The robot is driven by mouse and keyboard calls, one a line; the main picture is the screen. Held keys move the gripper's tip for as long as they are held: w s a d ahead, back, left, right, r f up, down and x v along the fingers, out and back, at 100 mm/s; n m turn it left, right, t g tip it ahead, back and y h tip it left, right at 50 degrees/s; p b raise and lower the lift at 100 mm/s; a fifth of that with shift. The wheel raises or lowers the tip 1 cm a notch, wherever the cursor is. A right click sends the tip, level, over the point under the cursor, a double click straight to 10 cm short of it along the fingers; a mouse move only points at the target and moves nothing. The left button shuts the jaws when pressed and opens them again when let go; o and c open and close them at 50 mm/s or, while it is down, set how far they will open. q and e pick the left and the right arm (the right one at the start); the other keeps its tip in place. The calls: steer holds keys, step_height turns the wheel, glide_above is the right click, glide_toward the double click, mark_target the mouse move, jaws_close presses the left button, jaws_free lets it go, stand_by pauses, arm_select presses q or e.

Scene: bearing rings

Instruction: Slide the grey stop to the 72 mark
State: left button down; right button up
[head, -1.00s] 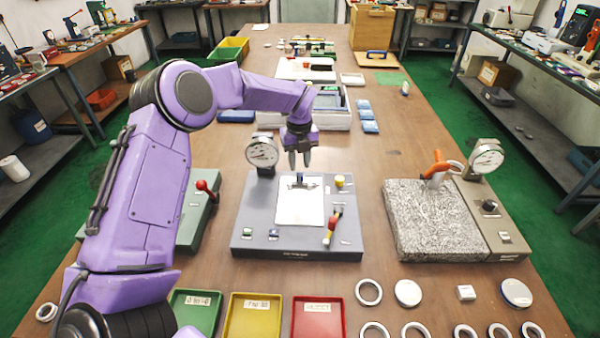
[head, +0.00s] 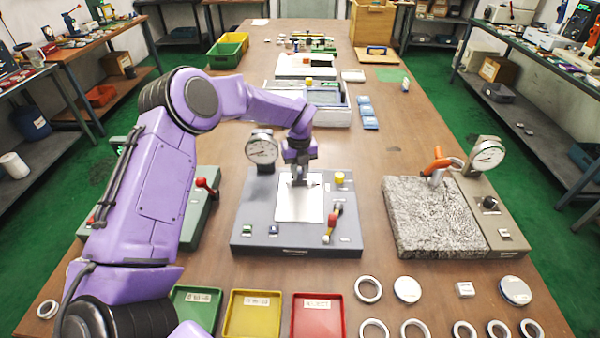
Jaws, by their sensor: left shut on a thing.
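My left gripper (head: 299,180) points down at the back of the pale plate (head: 300,207) on the grey-blue gauge base (head: 262,215). Its fingers are closed on a small part there, which I take to be the grey stop; the fingers mostly hide it. The marks of the scale are too small to read, so I cannot tell where the 72 mark lies. A dial gauge (head: 262,148) stands at the back left of this base. My right gripper is not in view.
The base also carries a yellow knob (head: 340,178) and a red-handled lever (head: 334,222). A speckled stone block (head: 432,222) stands to the right. Green (head: 196,310), yellow (head: 254,315) and red (head: 318,316) trays lie in front, with several rings at front right.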

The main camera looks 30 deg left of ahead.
mark_target(300, 171)
arm_select(q)
steer(key=shift+s+d, duration=0.1)
steer(key=c, duration=1.3)
jaws_free()
steer(key=shift+o, duration=0.2)
steer(key=shift+r, duration=0.1)
step_height(300, 171, up, 10)
steer(key=b, duration=0.2)
steer(key=shift+r, duration=0.25)
